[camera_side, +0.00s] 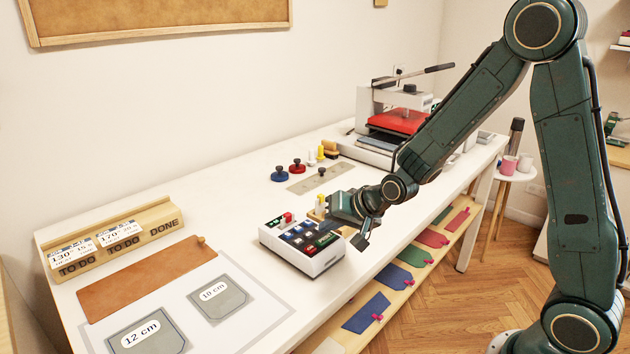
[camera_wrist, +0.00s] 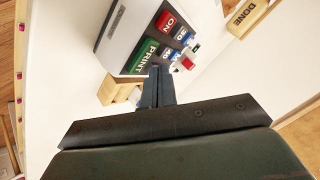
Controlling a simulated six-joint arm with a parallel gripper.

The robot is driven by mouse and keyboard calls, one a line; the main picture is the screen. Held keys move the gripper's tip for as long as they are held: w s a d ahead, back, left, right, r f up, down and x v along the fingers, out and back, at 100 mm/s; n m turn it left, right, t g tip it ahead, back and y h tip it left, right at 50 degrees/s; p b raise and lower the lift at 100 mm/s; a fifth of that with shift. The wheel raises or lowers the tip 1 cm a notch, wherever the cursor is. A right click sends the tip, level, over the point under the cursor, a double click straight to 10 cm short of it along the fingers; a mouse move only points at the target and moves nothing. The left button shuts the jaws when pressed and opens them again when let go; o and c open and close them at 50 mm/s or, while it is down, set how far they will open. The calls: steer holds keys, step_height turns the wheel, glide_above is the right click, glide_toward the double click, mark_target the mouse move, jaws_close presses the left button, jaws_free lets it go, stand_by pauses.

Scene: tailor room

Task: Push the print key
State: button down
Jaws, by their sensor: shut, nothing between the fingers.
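The print key is a green key marked PRINT (camera_wrist: 145,54) on a white key box (camera_wrist: 117,28), beside a red ON key (camera_wrist: 168,20). In the side view the box (camera_side: 283,248) sits on the table with its green key (camera_side: 328,239) at the right end, nearest my arm. My gripper (camera_wrist: 160,72) is shut and empty. In the wrist view its fingertips lie just at the near edge of the print key, overlapping its lower right corner. I cannot tell whether they touch it. In the side view my gripper is at the box's right end.
A small red-and-white piece (camera_wrist: 188,63) stands at the box's edge. A wooden block (camera_wrist: 116,90) is close to the fingers. A heat press (camera_side: 385,120) stands behind, and a card rack (camera_side: 150,228) with TO DO and DONE labels is left.

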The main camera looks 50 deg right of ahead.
steer(key=shift+f, duration=0.9)
stand_by(0.9)
steer(key=shift+r, duration=0.15)
stand_by(0.3)
steer(key=shift+r, duration=0.75)
steer(key=shift+r, duration=2.45)
